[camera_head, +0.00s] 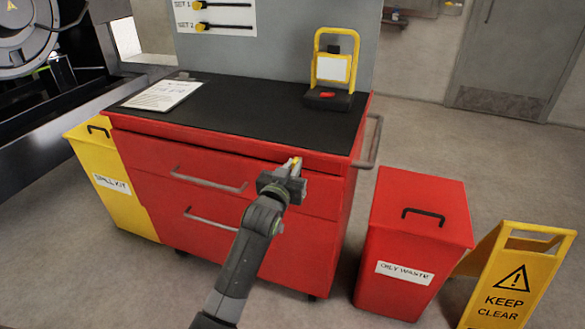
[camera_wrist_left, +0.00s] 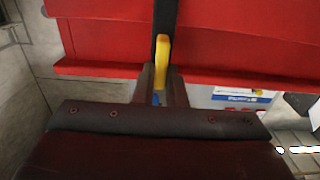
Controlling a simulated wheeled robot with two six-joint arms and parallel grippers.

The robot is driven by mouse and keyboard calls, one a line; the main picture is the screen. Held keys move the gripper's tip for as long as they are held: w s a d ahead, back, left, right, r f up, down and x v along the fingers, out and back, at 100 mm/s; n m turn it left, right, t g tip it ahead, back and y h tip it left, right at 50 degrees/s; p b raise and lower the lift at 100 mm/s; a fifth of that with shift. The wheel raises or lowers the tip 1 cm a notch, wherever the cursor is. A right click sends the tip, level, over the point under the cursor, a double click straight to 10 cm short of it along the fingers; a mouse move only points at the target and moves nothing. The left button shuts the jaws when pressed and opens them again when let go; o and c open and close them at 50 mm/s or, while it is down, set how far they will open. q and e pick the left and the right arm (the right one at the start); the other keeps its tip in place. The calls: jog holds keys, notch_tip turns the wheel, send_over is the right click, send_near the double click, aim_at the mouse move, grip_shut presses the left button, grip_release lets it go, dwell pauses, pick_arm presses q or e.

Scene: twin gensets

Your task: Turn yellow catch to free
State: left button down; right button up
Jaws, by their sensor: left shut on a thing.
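The yellow catch (camera_head: 296,161) shows as a small yellow tip at the upper front edge of the red cabinet, near its right corner. My left gripper (camera_head: 291,169) is at this edge, shut on the catch. In the left wrist view the catch (camera_wrist_left: 162,60) is a yellow lever, pointing upright in the picture, in front of a dark vertical strip on the red front. Its lower end is between the fingers of my left gripper (camera_wrist_left: 160,85); the fingers hide that end. My right gripper is in neither view.
The red cabinet (camera_head: 235,163) has drawer handles and a black top with a clipboard (camera_head: 163,95) and a yellow-framed stand (camera_head: 334,66). A yellow bin (camera_head: 118,200) stands left; a red bin (camera_head: 416,235) and a yellow sign (camera_head: 512,281) stand right.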

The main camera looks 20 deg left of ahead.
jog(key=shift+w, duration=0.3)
pick_arm(q)
jog(key=n+p, duration=0.1)
jog(key=n, duration=0.5)
jog(key=a+f+n+p, duration=0.1)
jog(key=n, duration=0.5)
jog(key=n+p, duration=0.1)
jog(key=n, duration=0.5)
jog(key=shift+a+f, duration=0.15)
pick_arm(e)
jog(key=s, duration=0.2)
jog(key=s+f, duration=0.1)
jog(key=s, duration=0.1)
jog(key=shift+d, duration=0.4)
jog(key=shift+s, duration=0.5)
